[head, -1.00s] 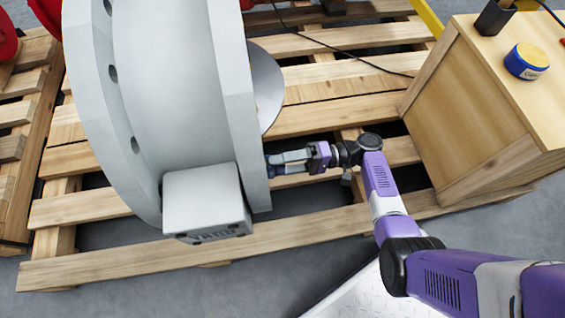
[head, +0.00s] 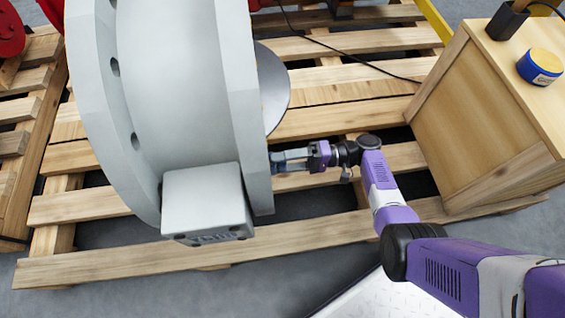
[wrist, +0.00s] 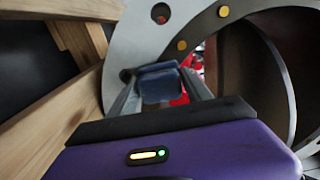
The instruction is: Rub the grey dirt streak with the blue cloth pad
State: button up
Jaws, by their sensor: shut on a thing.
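My gripper (wrist: 160,88) is shut on the blue cloth pad (wrist: 160,84), which shows between the fingertips in the wrist view. The pad is close against the pale grey flange ring (wrist: 118,60) of the valve; I cannot tell whether it touches. In the head view my gripper (head: 284,160) reaches in from the right at the flange's right edge (head: 247,150), and its tip is partly hidden there. I cannot make out the grey dirt streak in either view; a small dark spot shows on the ring just left of the pad.
The valve stands on a wooden pallet (head: 130,262) with gaps between its slats. A grey box (head: 206,205) sticks out low on its front. A wooden crate (head: 480,130) at the right carries a blue and yellow tin (head: 540,66). A thin disc (head: 273,88) stands behind the flange.

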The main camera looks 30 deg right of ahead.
jog(key=shift+w+d+f, duration=0.2)
jog(key=shift+w+f, duration=0.35)
jog(key=shift+w+d+f, duration=0.15)
jog(key=shift+w+f, duration=0.35)
jog(key=shift+f, duration=0.05)
jog(key=s+r+p, duration=0.1)
jog(key=a+r+p, duration=0.1)
jog(key=p, duration=0.1)
jog(key=shift+s+r, duration=0.2)
jog(key=shift+s, duration=0.2)
jog(key=shift+s+a+r+p, duration=0.2)
jog(key=shift+s+p, duration=0.15)
jog(key=shift+p, duration=0.25)
jog(key=s+r+p, duration=0.1)
jog(key=s+a+r+p, duration=0.1)
jog(key=p, duration=0.1)
jog(key=shift+s+r, duration=0.2)
jog(key=shift+d, duration=0.1)
